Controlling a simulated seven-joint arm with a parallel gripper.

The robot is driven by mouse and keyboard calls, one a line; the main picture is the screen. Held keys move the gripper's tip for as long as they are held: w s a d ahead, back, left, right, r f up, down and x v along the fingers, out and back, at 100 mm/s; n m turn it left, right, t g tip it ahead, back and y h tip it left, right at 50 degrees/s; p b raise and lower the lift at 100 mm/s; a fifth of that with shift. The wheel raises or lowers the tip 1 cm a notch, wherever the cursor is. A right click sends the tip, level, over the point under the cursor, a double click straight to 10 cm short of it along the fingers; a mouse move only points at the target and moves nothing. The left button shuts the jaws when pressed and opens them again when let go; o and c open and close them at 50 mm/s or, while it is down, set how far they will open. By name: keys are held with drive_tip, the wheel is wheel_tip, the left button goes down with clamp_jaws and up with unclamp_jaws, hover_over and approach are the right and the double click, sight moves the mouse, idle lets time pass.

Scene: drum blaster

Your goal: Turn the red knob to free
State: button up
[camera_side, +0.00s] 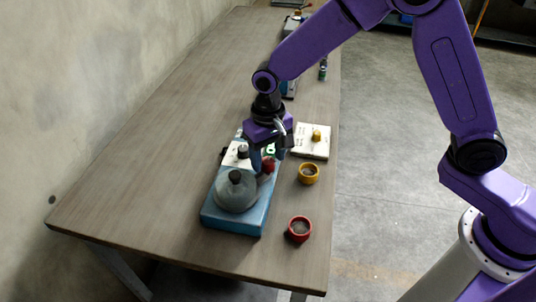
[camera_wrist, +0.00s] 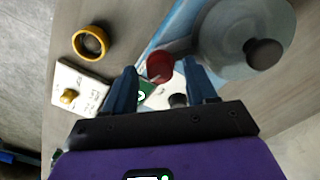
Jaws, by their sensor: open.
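The red knob (camera_side: 268,164) is on the blue machine (camera_side: 238,218), near the base of its grey domed lid. In the wrist view the red knob (camera_wrist: 160,66) shows between and slightly beyond my two fingertips. My gripper (camera_side: 262,166) is over the machine, pointing down, with its fingers open. In the wrist view a gap shows between each finger of my gripper (camera_wrist: 157,72) and the knob. The fingers partly hide the knob in the side view. A white panel with a green mark (camera_wrist: 146,95) lies behind the knob; its lettering is too small to read.
The grey lid (camera_side: 234,192) with a black handle stands close beside the knob. A black knob (camera_side: 242,151) is on the white panel. A yellow ring (camera_side: 308,173), a red ring (camera_side: 299,228) and a white plate (camera_side: 312,148) with a yellow knob lie to the right. The table's left is clear.

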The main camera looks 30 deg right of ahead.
drive_tip(key=shift+f, duration=0.1)
clamp_jaws()
drive_tip(key=c, duration=1.1)
unclamp_jaws()
drive_tip(key=shift+o, duration=0.2)
drive_tip(key=n, duration=0.4)
drive_tip(key=shift+n, duration=0.4)
drive_tip(key=n, duration=0.4)
drive_tip(key=shift+n, duration=0.3)
drive_tip(key=n, duration=0.4)
drive_tip(key=shift+n, duration=2.2)
